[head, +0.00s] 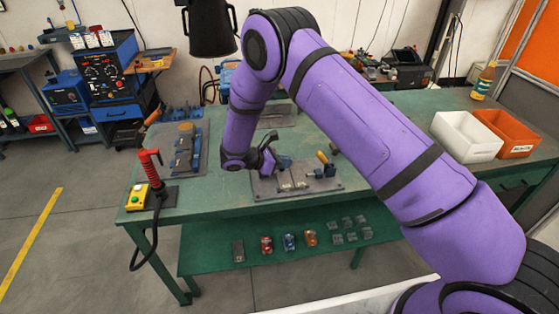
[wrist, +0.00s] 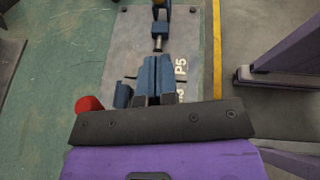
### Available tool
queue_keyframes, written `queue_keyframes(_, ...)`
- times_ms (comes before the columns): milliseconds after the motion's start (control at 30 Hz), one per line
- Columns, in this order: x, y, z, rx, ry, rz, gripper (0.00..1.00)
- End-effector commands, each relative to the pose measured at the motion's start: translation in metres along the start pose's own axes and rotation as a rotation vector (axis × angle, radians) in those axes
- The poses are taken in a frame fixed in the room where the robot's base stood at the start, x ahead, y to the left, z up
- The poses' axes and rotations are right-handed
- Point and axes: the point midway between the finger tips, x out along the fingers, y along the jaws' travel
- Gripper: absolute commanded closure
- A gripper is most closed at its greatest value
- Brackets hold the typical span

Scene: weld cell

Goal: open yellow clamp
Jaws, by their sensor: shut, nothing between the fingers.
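The yellow clamp shows its yellow handle (head: 322,157) above a blue base (head: 326,171) on the right part of the grey fixture plate (head: 300,189). The handle leans up and to the left in the head view. In the wrist view, a bit of yellow (wrist: 161,3) shows at the top edge, beyond a blue block with a metal spindle (wrist: 159,42). My gripper (head: 283,163) is left of the handle, apart from it, over the plate. In the wrist view my gripper (wrist: 157,60) has its two fingers together, with nothing between them. A red knob (wrist: 88,103) is partly hidden beside the palm.
Another fixture plate (head: 199,172) lies at left on the green table (head: 235,190). White (head: 458,145) and orange (head: 508,147) bins stand at right. Small parts lie on the shelf below.

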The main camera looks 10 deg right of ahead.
Motion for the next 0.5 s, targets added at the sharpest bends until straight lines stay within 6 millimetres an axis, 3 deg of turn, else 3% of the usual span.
queue_keyframes(300, 0.06, -0.001, 0.001, -0.001, 0.0, -0.003, 1.0)
queue_keyframes(500, 0.076, 0.0, 0.021, 0.002, 0.001, -0.001, 1.0)
